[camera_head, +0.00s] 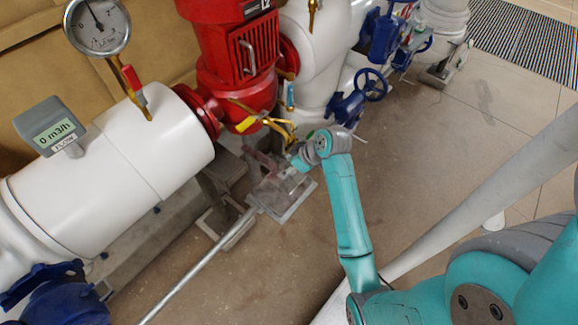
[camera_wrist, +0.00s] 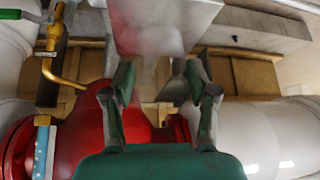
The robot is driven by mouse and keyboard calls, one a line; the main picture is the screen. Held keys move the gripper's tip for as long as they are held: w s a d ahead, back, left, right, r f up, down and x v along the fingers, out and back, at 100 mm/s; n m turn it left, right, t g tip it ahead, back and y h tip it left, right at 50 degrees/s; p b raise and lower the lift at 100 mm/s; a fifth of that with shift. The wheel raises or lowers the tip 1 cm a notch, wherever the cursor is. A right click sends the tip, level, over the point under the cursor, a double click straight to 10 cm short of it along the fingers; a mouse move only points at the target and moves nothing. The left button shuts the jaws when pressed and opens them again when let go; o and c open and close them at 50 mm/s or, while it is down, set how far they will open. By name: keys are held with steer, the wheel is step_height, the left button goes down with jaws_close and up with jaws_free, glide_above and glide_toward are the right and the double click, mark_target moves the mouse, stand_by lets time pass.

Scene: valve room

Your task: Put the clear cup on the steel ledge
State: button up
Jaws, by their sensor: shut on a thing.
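My gripper (camera_wrist: 160,80) is shut on the clear cup (camera_wrist: 155,68), a faint see-through shape between the fingertips in the wrist view. In the head view my gripper (camera_head: 290,168) is low beside the red pump, and the cup (camera_head: 268,184) is a faint, hard-to-make-out shape just left of it. The steel ledge (camera_head: 293,207) is a small grey plate below the pump, behind or under the cup in that view. A grey metal surface (camera_wrist: 204,24) fills the top middle of the wrist view, close to the cup. I cannot tell whether the cup touches the ledge.
The red pump (camera_head: 222,45) and white pipes (camera_head: 150,145) stand close to my gripper. Yellow-handled fittings (camera_head: 262,124) and a blue valve wheel (camera_head: 371,84) are nearby. A thin metal rod or pipe (camera_head: 195,268) runs to the ledge. Bare floor (camera_head: 455,125) lies to the right.

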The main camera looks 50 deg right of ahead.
steer(key=shift+f, duration=0.15)
steer(key=o, duration=1)
